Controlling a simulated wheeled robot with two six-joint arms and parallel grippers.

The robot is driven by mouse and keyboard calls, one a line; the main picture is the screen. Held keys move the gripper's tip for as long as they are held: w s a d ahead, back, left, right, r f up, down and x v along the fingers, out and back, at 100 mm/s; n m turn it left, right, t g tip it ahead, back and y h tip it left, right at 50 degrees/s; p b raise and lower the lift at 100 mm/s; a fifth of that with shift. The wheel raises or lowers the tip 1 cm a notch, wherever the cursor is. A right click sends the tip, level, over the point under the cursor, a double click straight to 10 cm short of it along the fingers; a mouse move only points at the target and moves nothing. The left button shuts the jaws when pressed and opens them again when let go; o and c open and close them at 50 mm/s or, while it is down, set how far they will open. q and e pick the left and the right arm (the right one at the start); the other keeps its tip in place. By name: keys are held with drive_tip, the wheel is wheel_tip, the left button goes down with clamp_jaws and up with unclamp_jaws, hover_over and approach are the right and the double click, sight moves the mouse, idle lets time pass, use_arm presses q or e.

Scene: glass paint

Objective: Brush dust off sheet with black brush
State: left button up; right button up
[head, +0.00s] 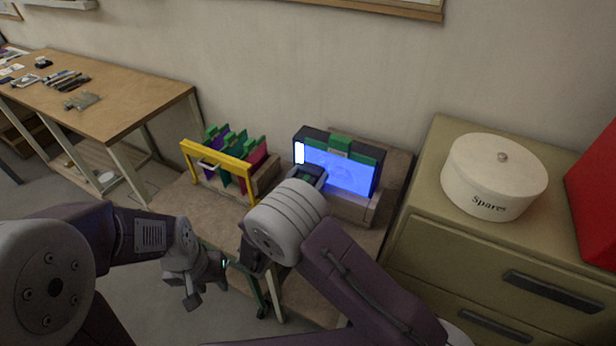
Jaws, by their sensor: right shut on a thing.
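A sheet (345,178) glows bright blue, upright in a black frame with a green clip on its top edge. My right arm reaches up to its left lower part. My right gripper (309,177) is at the sheet's lower left, shut on a dark thing, taken as the black brush; my wrist hides most of it. I cannot tell whether it touches the sheet. Dust is too fine to make out. My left gripper (205,290) is low at the left, apart from the sheet, with its fingers spread and empty.
A yellow-framed rack (216,158) with purple, green and red sheets stands left of the lit frame. A cabinet (440,240) at the right bears a white round box (492,180) marked "Spares". A wooden table (120,105) with small tools stands at the far left.

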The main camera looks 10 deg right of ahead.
sight(358, 178)
drive_tip(key=shift+x, duration=0.9)
drive_tip(key=shift+s+d+p, duration=0.2)
drive_tip(key=shift+s+d, duration=0.35)
drive_tip(key=shift+d, duration=0.2)
drive_tip(key=shift+s+d+p, duration=0.15)
drive_tip(key=shift+s+d, duration=0.45)
drive_tip(key=shift+d, duration=0.15)
drive_tip(key=shift+s+d, duration=0.4)
drive_tip(key=shift+d, duration=0.35)
drive_tip(key=shift+s+d, duration=0.45)
drive_tip(key=shift+d, duration=0.3)
drive_tip(key=shift+s+d, duration=0.6)
drive_tip(key=shift+d, duration=0.25)
drive_tip(key=shift+s+d, duration=0.6)
drive_tip(key=shift+d, duration=0.3)
drive_tip(key=shift+a, duration=0.1)
drive_tip(key=shift+f, duration=0.1)
